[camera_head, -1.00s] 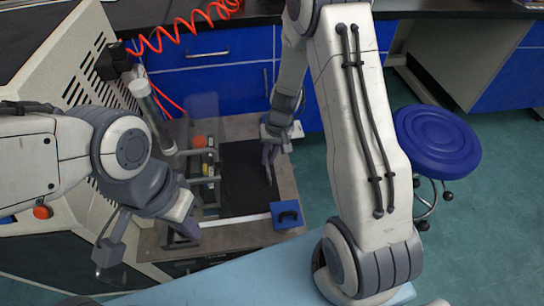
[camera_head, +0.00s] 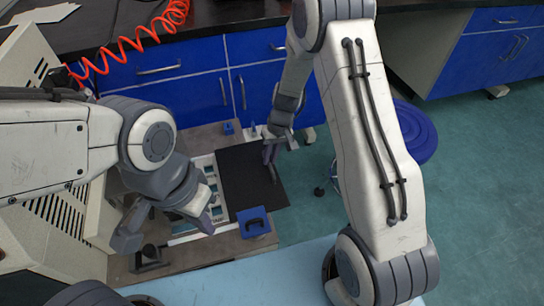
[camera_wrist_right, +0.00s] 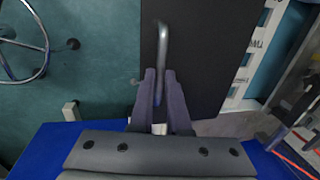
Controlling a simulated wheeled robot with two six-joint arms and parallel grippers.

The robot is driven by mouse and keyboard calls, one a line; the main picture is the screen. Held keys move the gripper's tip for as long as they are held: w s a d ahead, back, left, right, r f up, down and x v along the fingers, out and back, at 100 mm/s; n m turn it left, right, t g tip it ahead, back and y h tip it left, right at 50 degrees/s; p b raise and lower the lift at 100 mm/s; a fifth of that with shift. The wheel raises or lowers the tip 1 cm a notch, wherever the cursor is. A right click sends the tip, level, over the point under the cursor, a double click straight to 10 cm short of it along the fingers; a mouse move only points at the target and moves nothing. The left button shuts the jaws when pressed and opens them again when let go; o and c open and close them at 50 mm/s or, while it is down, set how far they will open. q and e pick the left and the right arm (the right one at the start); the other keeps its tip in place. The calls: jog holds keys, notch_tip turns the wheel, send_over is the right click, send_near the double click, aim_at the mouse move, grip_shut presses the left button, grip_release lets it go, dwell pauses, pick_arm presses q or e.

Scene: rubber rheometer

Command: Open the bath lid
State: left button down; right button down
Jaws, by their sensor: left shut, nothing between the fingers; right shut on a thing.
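My right gripper (camera_head: 271,152) is shut on a slim grey metal handle (camera_wrist_right: 164,45), seen upright between the fingers in the right wrist view.
A blue block with a dark handle (camera_head: 255,222) sits at the panel's near edge. A smaller blue piece (camera_head: 229,128) is at the back. Blue cabinets (camera_head: 170,97) stand behind, a blue stool (camera_head: 415,133) right. A pale machine (camera_head: 40,240) is at left.

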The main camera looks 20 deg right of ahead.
jog(key=c, duration=0.9)
grip_release()
jog(key=r+p, duration=0.1)
jog(key=r, duration=0.2)
jog(key=d+r+p, duration=0.1)
jog(key=r, duration=0.3)
jog(key=d+r+p, duration=0.1)
jog(key=r, duration=0.2)
jog(key=shift+r, duration=0.15)
